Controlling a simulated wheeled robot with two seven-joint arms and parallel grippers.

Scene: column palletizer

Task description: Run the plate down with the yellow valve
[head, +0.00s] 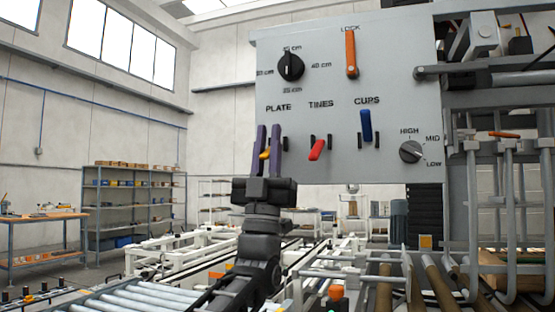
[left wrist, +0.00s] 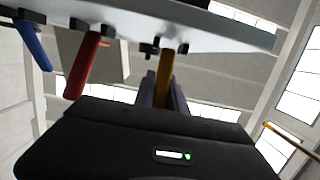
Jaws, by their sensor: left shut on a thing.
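The yellow valve (head: 264,155) sits under the PLATE label on the grey control panel (head: 335,85). My left gripper (head: 268,148) is at it, its two purple fingers upright on either side of the lever, shut on it. In the left wrist view the yellow lever (left wrist: 165,75) stands out from the panel underside between the fingers (left wrist: 163,95). The fingers hide part of the lever in the head view. The plate itself cannot be made out. My right gripper is not in view.
Right of the yellow valve are the red TINES lever (head: 317,150) and the blue CUPS lever (head: 366,126). Above are a black dial (head: 290,67) and the orange LOCK lever (head: 351,54). A HIGH/MID/LOW knob (head: 411,152) is lower right. Metal framework (head: 500,200) stands at the right.

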